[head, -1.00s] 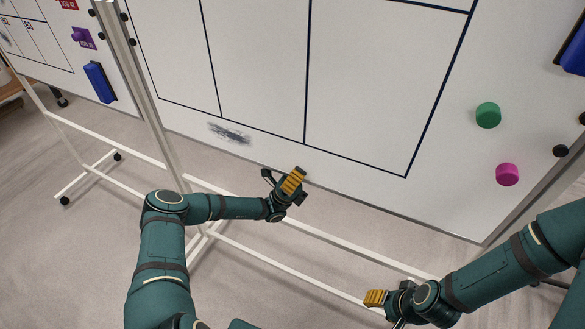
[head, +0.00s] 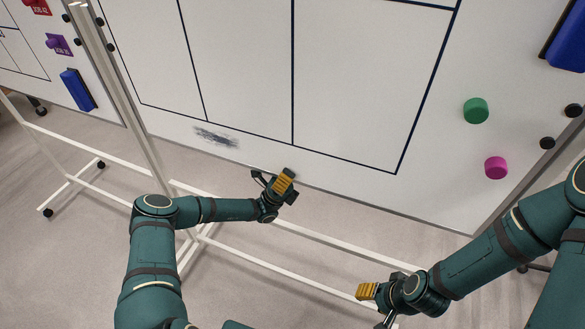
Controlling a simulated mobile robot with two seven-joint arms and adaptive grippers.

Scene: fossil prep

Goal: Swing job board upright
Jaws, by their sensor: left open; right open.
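The job board (head: 345,130) is a large white panel with dark grid lines, filling the upper right of the head view. It looks tilted in its white wheeled frame. Its lower edge runs down to the right. My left gripper (head: 277,182) is open near the middle of that lower edge, with its yellow finger pad overlapping the edge in view. I cannot tell whether it touches the board. My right gripper (head: 372,301) is open, lower in the picture, below the board's edge and near the frame's lower rail, holding nothing.
Green (head: 475,110) and pink (head: 496,168) magnets and a blue eraser (head: 566,42) sit on the board's right part. A grey smudge (head: 216,137) marks its lower left. A second board (head: 52,70) stands at left. White lower rails (head: 285,272) cross the floor.

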